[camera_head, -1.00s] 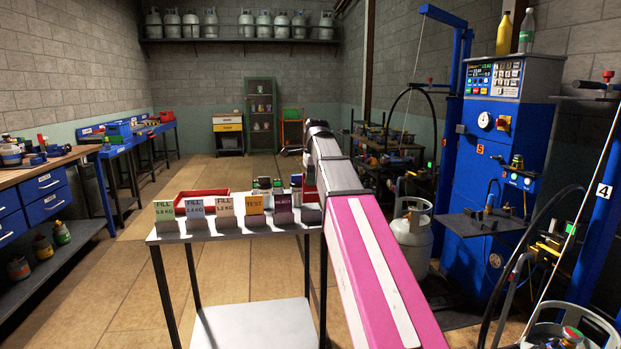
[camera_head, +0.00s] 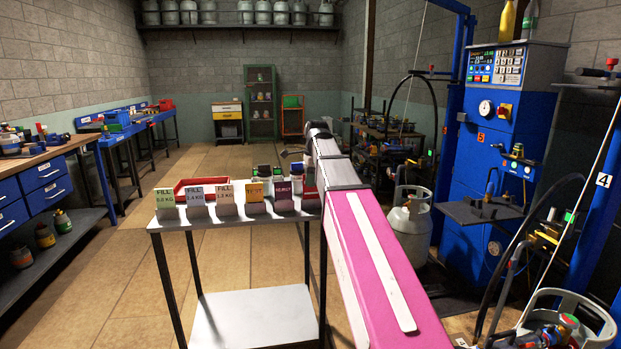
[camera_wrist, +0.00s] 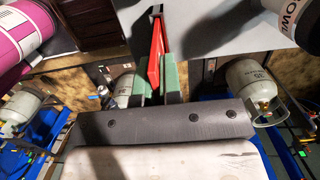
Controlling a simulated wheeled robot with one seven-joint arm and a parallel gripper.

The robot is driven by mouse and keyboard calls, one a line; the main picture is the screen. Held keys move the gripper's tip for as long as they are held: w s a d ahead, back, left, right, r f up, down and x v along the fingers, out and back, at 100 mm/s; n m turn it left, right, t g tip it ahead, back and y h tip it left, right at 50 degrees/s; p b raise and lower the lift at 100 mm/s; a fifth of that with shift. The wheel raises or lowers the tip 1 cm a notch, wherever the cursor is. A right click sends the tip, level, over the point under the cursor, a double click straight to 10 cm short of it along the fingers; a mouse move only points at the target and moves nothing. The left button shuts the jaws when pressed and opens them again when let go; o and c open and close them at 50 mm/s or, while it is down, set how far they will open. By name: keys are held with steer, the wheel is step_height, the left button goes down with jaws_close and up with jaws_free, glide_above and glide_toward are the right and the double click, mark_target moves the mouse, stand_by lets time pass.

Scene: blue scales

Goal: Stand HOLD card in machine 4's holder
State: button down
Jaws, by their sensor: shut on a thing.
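In the wrist view my gripper (camera_wrist: 156,82) has green fingers shut on a thin red card (camera_wrist: 156,48), held on edge between them. Its lettering cannot be read from here. In the head view my pink arm hides the gripper and the card. A white label reading 4 (camera_head: 603,181) is on a blue post at the right edge. Machine 4's holder cannot be made out.
A small table (camera_head: 190,222) ahead carries several standing cards, including a yellow TEST card (camera_head: 254,191), and a red tray (camera_head: 203,182). A blue machine labelled 5 (camera_head: 473,185) and a grey gas cylinder (camera_head: 409,222) stand right. Floor left of the table is clear.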

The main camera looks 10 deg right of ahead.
steer(key=shift+f, duration=1)
stand_by(0.7)
steer(key=c, duration=1.2)
jaws_free()
steer(key=shift+r, duration=0.1)
steer(key=r, duration=0.3)
steer(key=d+r, duration=0.1)
steer(key=r, duration=0.6)
steer(key=shift+d+r, duration=0.15)
steer(key=shift+r, duration=0.15)
